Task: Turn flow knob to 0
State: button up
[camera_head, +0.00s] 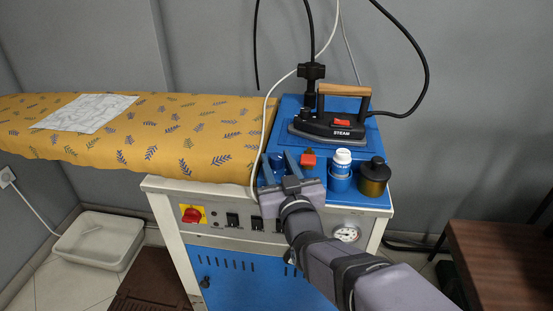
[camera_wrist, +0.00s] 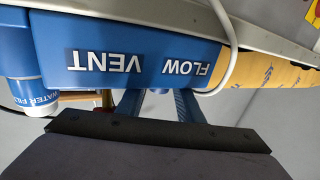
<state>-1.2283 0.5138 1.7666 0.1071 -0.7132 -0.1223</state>
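The blue flow knob (camera_head: 277,159) stands on the blue top of the steam unit, at its front left corner. My gripper (camera_head: 279,164) reaches over the front edge there, with its two fingers apart on either side of the knob. I cannot tell whether they touch it. In the upside-down wrist view my gripper (camera_wrist: 159,104) shows two blue fingers spread apart. The FLOW label (camera_wrist: 186,70) and the VENT label (camera_wrist: 117,65) are on the blue front edge. The knob's pointer and scale cannot be read.
A red knob (camera_head: 308,159), a white-capped bottle (camera_head: 341,170) and a dark amber jar (camera_head: 374,177) stand right of my gripper. A steam iron (camera_head: 334,122) rests behind. A patterned ironing board (camera_head: 190,137) lies left, and a white cable (camera_head: 262,122) hangs close by the fingers.

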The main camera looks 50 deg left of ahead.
jog(key=shift+v, duration=3)
jog(key=shift+o, duration=0.2)
jog(key=shift+r, duration=0.1)
jog(key=s+a+f+n+g+p, duration=0.1)
jog(key=s+a+n+g+p, duration=0.2)
jog(key=s+p, duration=0.8)
jog(key=m+t+h+b, duration=0.3)
jog(key=m+t, duration=0.4)
send_near(278, 163)
jog(key=shift+s+p+x, duration=0.2)
jog(key=shift+p+x, duration=0.45)
jog(key=shift+x, duration=5.1)
jog(key=shift+a+f, duration=0.15)
jog(key=shift+a, duration=0.05)
